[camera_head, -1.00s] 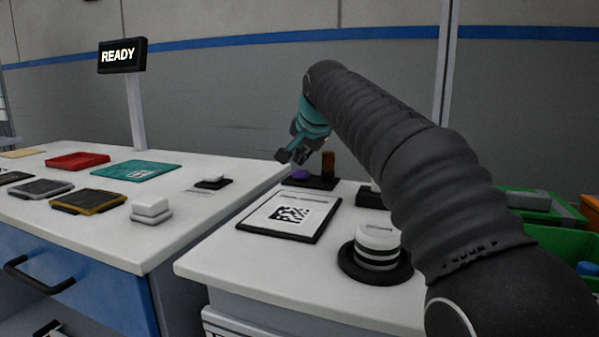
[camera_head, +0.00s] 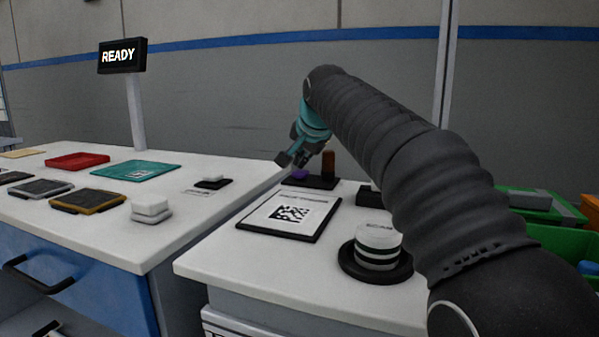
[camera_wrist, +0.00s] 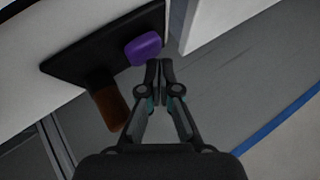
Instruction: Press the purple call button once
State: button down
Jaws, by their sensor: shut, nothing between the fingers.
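The purple call button (camera_head: 300,174) sits on a dark base plate (camera_head: 318,183) at the far edge of the right-hand table. In the wrist view the purple button (camera_wrist: 144,48) shows as a rounded block on the black plate (camera_wrist: 90,50), just left of and beyond the fingertips. My gripper (camera_head: 292,160) is shut and empty, and in the head view it is over the button. In the wrist view the shut fingertips (camera_wrist: 159,68) are very near the button's edge; I cannot tell whether they touch it.
A brown-orange post (camera_head: 328,161) stands on the same plate, right of the button. A framed code card (camera_head: 270,221) and a round striped white-and-black piece (camera_head: 377,247) are nearer on the table. A screen reading READY (camera_head: 122,56) stands on the left table.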

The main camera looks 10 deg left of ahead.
aim_at(302, 172)
jog(key=shift+f+b, duration=0.3)
jog(key=shift+f, duration=0.25)
dwell(0.4)
jog(key=shift+r, duration=0.1)
dwell(0.4)
jog(key=shift+r+p, duration=0.85)
jog(key=shift+p, duration=0.2)
notch_tip(302, 172, up, 5)
jog(key=p, duration=0.5)
